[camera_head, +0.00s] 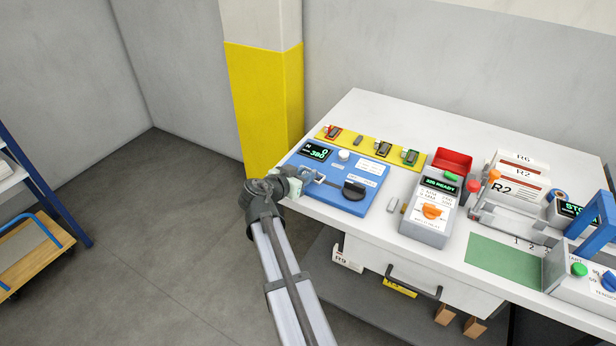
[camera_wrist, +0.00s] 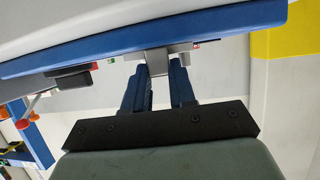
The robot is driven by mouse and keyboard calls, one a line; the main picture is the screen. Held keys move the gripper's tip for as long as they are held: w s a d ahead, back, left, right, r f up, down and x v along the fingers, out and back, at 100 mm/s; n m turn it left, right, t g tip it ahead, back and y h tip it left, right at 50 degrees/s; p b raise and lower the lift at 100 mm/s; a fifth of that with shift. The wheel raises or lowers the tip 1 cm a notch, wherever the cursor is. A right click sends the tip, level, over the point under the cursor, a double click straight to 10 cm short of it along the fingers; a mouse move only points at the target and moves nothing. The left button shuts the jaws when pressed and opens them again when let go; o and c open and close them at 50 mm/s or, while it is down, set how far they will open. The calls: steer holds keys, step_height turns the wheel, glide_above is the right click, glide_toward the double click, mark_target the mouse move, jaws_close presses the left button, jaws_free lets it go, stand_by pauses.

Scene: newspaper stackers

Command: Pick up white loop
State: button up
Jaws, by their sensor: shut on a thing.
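The blue device panel (camera_head: 345,190) lies at the left front of the white table. A small pale loop-like part (camera_head: 318,178) shows at its left front corner. My gripper (camera_head: 298,185) reaches that corner from the front left. In the wrist view, the two dark blue fingers of my gripper (camera_wrist: 158,76) are closed on a pale grey-white piece (camera_wrist: 157,61), which looks like the white loop. This piece sits at the edge of the blue panel (camera_wrist: 215,30). The fingers hide part of it, and I cannot tell whether it is attached to the panel.
Behind is a yellow strip (camera_head: 390,150) with small coloured parts. A grey box with an orange knob (camera_head: 432,212) stands to the right. A yellow-and-white pillar (camera_head: 264,105) rises behind left.

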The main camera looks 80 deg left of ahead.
jaws_close()
step_height(320, 180, up, 10)
stand_by(0.6)
